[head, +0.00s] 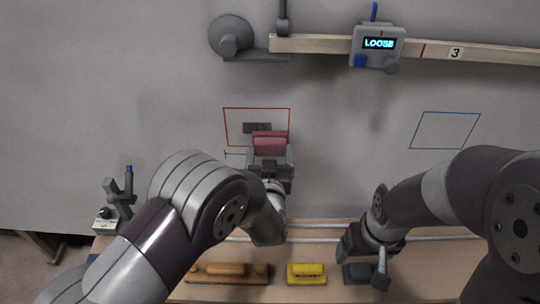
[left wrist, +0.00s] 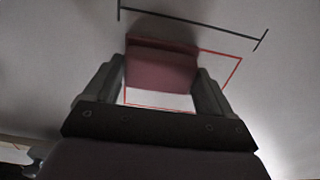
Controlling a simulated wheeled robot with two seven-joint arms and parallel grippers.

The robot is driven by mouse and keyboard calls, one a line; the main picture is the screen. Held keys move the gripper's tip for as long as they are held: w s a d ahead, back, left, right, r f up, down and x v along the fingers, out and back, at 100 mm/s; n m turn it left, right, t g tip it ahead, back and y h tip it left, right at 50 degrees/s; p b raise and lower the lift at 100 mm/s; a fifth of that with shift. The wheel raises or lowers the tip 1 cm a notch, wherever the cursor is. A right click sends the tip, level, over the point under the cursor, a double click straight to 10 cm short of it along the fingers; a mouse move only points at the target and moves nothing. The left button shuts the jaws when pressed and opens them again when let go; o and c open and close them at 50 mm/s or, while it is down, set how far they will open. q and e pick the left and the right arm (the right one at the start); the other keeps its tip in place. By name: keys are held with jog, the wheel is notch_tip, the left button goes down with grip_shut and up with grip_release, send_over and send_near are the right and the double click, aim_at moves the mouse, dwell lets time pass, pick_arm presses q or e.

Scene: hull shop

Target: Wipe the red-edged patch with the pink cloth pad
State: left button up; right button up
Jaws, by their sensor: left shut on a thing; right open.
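The red-edged patch (head: 237,116) is a red outline on the grey wall, with a dark smudge (head: 254,127) inside it. My left gripper (head: 270,158) is shut on the pink cloth pad (head: 270,145) and holds it over the patch's lower right part. In the left wrist view the pad (left wrist: 162,68) sits between the fingers and hides part of the patch (left wrist: 215,65). I cannot tell whether the pad touches the wall. My right gripper (head: 368,248) is open and low over the bench, away from the patch.
A blue-edged patch (head: 445,131) is on the wall at right. A wooden rail (head: 480,53) crosses above, carrying a box reading LOOSE (head: 378,46). On the bench below lie an orange-brown tool (head: 227,280), a yellow block (head: 306,281) and a dark blue block (head: 358,273).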

pick_arm(q)
jog(key=shift+d, duration=2.05)
jog(key=shift+a, duration=2.05)
jog(key=o, duration=0.3)
jog(key=c, duration=0.3)
jog(key=shift+s, duration=0.1)
jog(key=shift+s, duration=0.45)
